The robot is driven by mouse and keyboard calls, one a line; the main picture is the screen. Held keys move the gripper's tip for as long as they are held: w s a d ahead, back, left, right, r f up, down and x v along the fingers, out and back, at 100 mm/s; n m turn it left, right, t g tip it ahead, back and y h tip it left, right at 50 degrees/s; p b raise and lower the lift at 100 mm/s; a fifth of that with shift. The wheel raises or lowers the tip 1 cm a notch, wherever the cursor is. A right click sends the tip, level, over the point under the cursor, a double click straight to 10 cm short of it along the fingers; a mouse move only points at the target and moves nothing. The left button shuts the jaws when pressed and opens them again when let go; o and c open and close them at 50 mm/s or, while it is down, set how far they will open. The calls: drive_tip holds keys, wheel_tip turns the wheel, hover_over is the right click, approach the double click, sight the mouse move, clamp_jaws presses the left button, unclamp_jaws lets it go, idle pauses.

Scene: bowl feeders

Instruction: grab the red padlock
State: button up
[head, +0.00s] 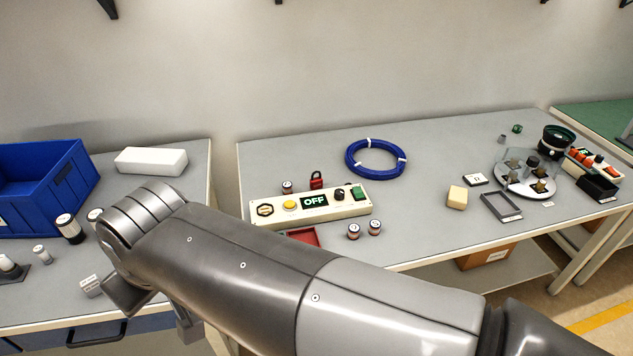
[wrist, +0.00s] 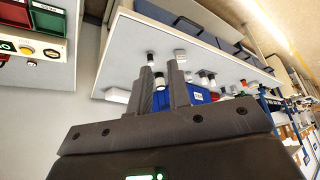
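The red padlock (head: 316,181) stands on the middle table, just behind the long beige control panel (head: 264,211) with the OFF display. The panel hides part of its lower edge. In the head view my arm crosses the foreground to the left and mostly hides the gripper, which is well left of the padlock, near the gap between the tables.
A blue cable coil (head: 375,158) lies right of the padlock. A small labelled jar (head: 288,187) stands to its left. A red tray (head: 303,236) and two jars (head: 364,230) are in front of the panel. The left table holds a blue crate (head: 78,190) and white box (head: 151,161).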

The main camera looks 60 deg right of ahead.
drive_tip(key=o, duration=1)
drive_tip(key=w+d+m, duration=1.1)
drive_tip(key=m, duration=0.2)
drive_tip(key=m+g+h, duration=0.2)
drive_tip(key=m+h, duration=0.1)
drive_tip(key=m, duration=2.7)
hover_over(316, 179)
drive_tip(key=s+a, duration=0.2)
drive_tip(key=s, duration=0.1)
wheel_tip(316, 179, down, 19)
drive_tip(key=x, duration=0.4)
drive_tip(key=shift+d+f, duration=0.2)
drive_tip(key=shift+f, duration=0.15)
drive_tip(key=shift+a+x, duration=0.15)
drive_tip(key=shift+x, duration=1.2)
drive_tip(key=shift+a+x, duration=0.2)
drive_tip(key=shift+x, duration=1.1)
